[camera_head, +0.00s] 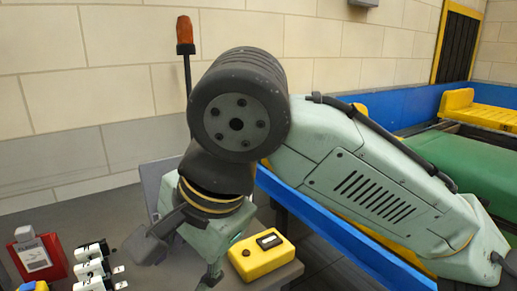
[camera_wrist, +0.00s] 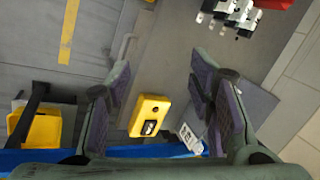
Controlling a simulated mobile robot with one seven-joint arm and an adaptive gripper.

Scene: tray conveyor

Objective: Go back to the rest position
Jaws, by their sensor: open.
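My gripper (camera_head: 182,262) hangs at the end of my bent arm, over the grey table (camera_head: 150,200) in the head view. In the wrist view my gripper (camera_wrist: 160,68) has its two fingers spread wide apart, with nothing held between them. A yellow box with a small display (camera_head: 262,257) sits on the table just right of the gripper. In the wrist view this yellow box (camera_wrist: 150,115) shows between the fingers, below them and apart from them.
A red box (camera_head: 37,258) and black-and-white blocks (camera_head: 92,268) stand at the table's left. A dark post with an orange top (camera_head: 185,40) rises behind. A green conveyor (camera_head: 462,165) with blue rails (camera_head: 405,105) lies right. A pale keypad-like item (camera_wrist: 188,137) lies near the yellow box.

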